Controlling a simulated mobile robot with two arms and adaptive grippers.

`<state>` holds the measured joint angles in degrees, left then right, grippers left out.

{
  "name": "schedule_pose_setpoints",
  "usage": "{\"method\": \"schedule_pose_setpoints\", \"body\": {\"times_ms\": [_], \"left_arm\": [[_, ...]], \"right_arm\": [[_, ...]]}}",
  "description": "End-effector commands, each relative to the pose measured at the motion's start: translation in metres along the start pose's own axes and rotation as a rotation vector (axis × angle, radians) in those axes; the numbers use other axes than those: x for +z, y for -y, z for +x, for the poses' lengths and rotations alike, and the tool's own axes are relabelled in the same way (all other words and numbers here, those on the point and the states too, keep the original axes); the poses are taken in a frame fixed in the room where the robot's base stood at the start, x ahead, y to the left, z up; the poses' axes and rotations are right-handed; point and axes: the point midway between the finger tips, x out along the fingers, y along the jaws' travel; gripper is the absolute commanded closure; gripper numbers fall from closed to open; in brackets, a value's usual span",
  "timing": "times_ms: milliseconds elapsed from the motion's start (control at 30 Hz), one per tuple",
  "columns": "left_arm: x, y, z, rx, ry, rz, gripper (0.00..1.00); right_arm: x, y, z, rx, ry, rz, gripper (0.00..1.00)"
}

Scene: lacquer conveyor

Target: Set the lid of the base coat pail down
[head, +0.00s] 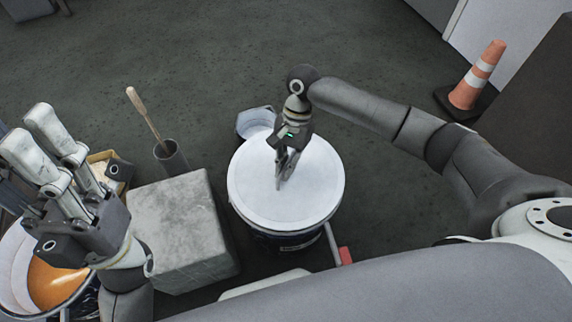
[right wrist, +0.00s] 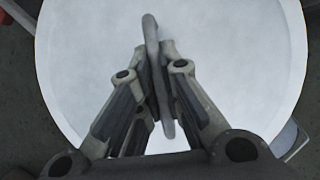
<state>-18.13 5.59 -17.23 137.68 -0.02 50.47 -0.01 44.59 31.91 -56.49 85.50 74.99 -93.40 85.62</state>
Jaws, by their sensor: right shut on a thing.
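A round white lid (head: 310,190) covers the top of a dark pail (head: 290,243) in the middle of the head view. My right gripper (head: 286,170) is over the lid and shut on its thin grey handle, which stands between the fingers in the right wrist view (right wrist: 153,45). The white lid face (right wrist: 235,65) fills most of that view. I cannot tell whether the lid touches the pail's rim. My left gripper (head: 25,130) is at the far left with its fingers apart and empty.
An open pail with amber liquid (head: 52,285) stands at lower left. A grey block (head: 175,225) stands left of the lidded pail. Behind are a dark holder (head: 171,157) with a wooden-handled tool (head: 145,115) and a white container (head: 257,122). An orange cone (head: 478,78) stands far right.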

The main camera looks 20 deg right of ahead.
Motion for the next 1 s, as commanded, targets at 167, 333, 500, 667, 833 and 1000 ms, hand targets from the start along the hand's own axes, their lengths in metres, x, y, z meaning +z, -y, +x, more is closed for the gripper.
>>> {"method": "schedule_pose_setpoints", "body": {"times_ms": [167, 333, 500, 667, 833, 1000], "left_arm": [[0.0, 0.0, 0.0, 0.0, 0.0, 0.0, 0.6], [-0.001, 0.0, 0.001, 0.0, -0.001, 0.0, 0.6], [-0.001, 0.0, 0.001, -0.002, 0.0, -0.001, 0.6], [-0.002, 0.0, 0.0, -0.004, 0.003, -0.001, 0.6], [-0.002, 0.0, -0.001, -0.005, 0.005, -0.001, 0.6], [-0.001, 0.0, -0.001, -0.005, 0.005, 0.0, 0.6]], "right_arm": [[0.0, 0.0, 0.0, -0.001, 0.0, 0.0, 1.0], [-0.001, 0.001, 0.003, -0.001, 0.001, 0.001, 1.0], [-0.003, 0.001, 0.006, -0.001, 0.0, 0.0, 1.0], [-0.004, 0.001, 0.009, -0.001, 0.0, 0.0, 1.0], [-0.004, 0.001, 0.01, -0.001, 0.0, -0.001, 0.8], [-0.004, 0.0, 0.011, -0.001, 0.0, 0.0, 0.68]]}}
